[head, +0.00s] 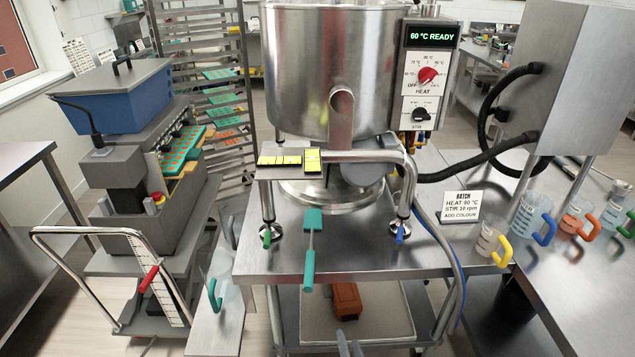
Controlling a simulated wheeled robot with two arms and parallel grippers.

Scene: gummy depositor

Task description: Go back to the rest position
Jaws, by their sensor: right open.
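My left gripper is not in view. The steel kettle (300,75) stands on the table, and its control box (427,75) reads "60 °C READY".
A teal spatula (310,250) lies on the table, its handle over the front edge. An orange-brown tool (346,300) lies on the lower shelf. Jugs with coloured handles, such as the yellow-handled one (489,241), stand at right. A trolley (140,280) stands at left.

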